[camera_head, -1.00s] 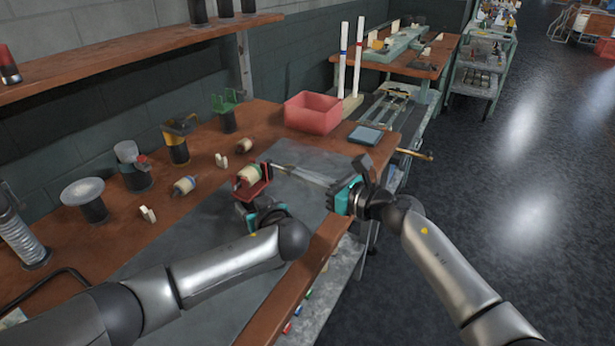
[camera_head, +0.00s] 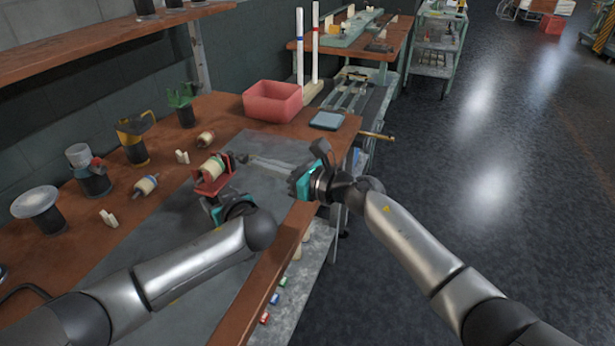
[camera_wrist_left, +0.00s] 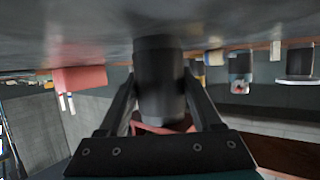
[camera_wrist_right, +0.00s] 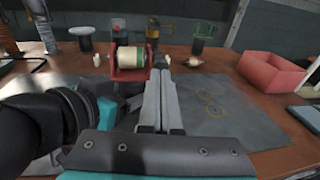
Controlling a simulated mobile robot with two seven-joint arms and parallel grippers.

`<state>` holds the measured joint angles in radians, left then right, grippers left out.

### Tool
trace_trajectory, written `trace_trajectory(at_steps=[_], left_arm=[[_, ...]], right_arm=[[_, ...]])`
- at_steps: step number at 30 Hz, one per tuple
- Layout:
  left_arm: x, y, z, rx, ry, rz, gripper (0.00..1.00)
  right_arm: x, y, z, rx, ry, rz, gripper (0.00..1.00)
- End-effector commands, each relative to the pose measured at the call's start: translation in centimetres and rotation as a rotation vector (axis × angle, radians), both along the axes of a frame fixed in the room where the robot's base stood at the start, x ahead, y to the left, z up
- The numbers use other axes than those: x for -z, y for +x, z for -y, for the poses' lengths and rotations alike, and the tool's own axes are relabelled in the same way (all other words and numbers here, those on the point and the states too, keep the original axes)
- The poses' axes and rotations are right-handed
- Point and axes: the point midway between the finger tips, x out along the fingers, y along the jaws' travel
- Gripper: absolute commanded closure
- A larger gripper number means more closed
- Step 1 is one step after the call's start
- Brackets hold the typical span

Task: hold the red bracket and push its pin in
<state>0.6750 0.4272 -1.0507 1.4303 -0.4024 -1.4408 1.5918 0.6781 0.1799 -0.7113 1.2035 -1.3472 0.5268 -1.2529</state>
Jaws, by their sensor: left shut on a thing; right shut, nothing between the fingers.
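The red bracket (camera_head: 201,187) is upright above the grey mat, with a cream roller (camera_head: 213,167) lying across it. My left gripper (camera_head: 222,207) is shut on the dark cylindrical base (camera_wrist_left: 160,85) under the bracket, which stands between its fingers in the left wrist view. A strip of red bracket (camera_wrist_left: 165,129) shows behind that base. My right gripper (camera_head: 246,159) is shut and empty, its long fingers pointing at the bracket's right side. In the right wrist view its fingertips (camera_wrist_right: 161,72) are close beside the bracket (camera_wrist_right: 128,74). I cannot tell whether they touch it, and the pin is not clear.
Loose rollers (camera_head: 146,185) and small cream blocks (camera_head: 109,218) lie on the wooden bench. Yellow (camera_head: 135,130) and green (camera_head: 181,97) fixtures and a white dish (camera_head: 37,203) stand along the back. A red bin (camera_head: 272,101) is at the far end. The grey mat (camera_head: 160,250) is mostly clear.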

Motion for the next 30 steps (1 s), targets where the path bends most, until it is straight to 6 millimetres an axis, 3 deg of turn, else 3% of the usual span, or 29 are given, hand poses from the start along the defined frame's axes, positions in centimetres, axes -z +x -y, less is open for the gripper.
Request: trace_trajectory(at_steps=[18, 30], left_arm=[[0.1, 0.0, 0.0, -0.001, -0.003, -0.003, 1.00], [0.1, 0.0, -0.1, -0.003, -0.002, -0.003, 1.00]], right_arm=[[-0.8, -5.0, 8.9, -0.001, 0.000, -0.002, 1.00], [-0.9, -5.6, 10.0, -0.002, 0.000, -0.002, 1.00]])
